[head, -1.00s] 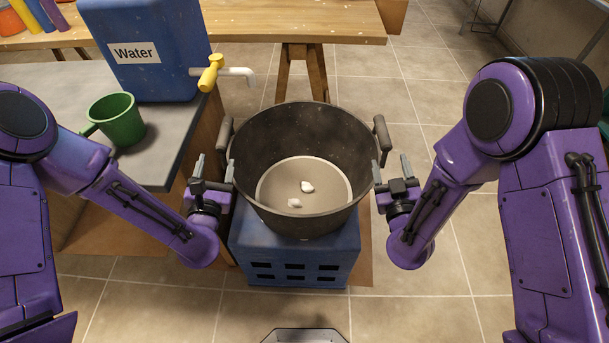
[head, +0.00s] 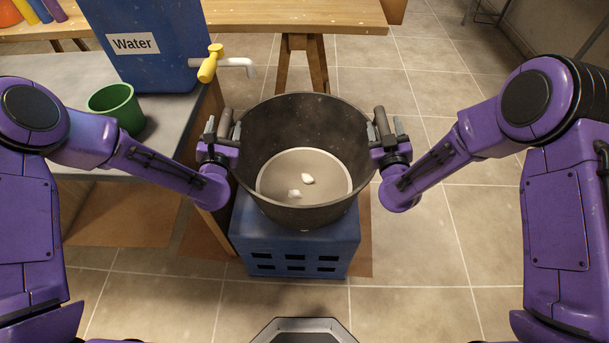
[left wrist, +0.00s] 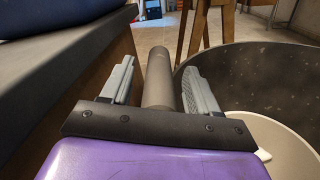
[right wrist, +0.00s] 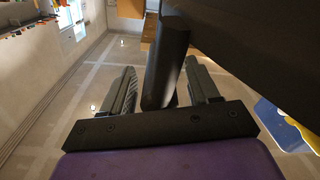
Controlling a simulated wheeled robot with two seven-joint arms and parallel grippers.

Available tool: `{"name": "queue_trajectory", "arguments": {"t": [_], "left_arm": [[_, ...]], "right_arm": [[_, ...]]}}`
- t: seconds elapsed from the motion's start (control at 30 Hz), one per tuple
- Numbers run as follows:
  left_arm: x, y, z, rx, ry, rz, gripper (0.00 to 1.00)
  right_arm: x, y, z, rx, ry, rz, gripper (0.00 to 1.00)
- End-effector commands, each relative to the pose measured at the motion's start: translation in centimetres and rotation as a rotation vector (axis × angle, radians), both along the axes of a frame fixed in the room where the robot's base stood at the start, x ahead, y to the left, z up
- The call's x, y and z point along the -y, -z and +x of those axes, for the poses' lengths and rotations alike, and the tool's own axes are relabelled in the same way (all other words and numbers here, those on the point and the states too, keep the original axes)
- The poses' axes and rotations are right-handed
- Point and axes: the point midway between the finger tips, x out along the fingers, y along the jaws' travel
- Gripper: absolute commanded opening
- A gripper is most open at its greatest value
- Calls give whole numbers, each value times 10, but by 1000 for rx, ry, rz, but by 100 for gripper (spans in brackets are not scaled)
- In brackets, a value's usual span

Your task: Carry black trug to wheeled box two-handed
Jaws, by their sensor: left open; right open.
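My left gripper (head: 219,128) is open at the trug's left handle; in the left wrist view the handle (left wrist: 160,75) stands between the two open fingers (left wrist: 160,90). My right gripper (head: 385,130) is open at the right handle; in the right wrist view that handle (right wrist: 166,62) lies between the open fingers (right wrist: 160,92). I cannot tell whether any finger touches a handle. I see no box that clearly has wheels.
A wooden table (head: 290,18) stands behind. The tiled floor (head: 450,240) is open at the right.

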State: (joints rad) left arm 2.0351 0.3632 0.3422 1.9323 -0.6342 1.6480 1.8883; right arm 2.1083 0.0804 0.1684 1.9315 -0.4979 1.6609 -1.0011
Motion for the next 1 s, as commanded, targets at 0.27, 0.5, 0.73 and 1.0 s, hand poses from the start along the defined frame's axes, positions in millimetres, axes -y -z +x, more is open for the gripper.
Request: {"name": "queue_trajectory", "arguments": {"t": [0.27, 0.5, 0.73, 1.0], "left_arm": [[0, 0, 6, 0, 0, 0, 60], [0, 0, 6, 0, 0, 0, 15], [0, 0, 6, 0, 0, 0, 0], [0, 0, 6, 0, 0, 0, 0]], "right_arm": [[0, 0, 6, -1, 0, 1, 60], [0, 0, 6, -1, 0, 0, 15], [0, 0, 6, -1, 1, 0, 0], [1, 0, 6, 0, 1, 0, 0]]}}
